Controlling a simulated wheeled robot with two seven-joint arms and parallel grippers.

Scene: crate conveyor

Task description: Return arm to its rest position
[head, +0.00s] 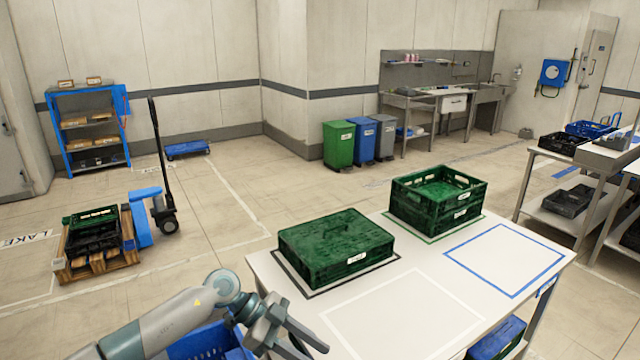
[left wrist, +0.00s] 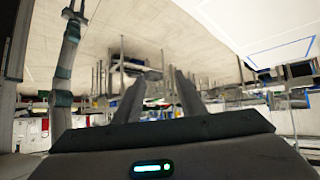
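My left arm comes in from the bottom left of the head view. Its gripper (head: 305,342) is low over the near left edge of the white table (head: 405,315). In the left wrist view the two fingers of this gripper (left wrist: 160,92) stand apart with nothing between them. Another arm of mine (left wrist: 65,70) shows at the left of the wrist view, with a small tip at the top; its finger state is too small to tell. The right arm does not show in the head view.
A closed green crate (head: 335,248) and an open green crate (head: 437,197) stand on the table, beyond my left gripper. A blue crate (head: 205,345) is partly hidden below the arm. The blue-outlined (head: 505,260) and white-outlined table areas are empty. Racks stand at right.

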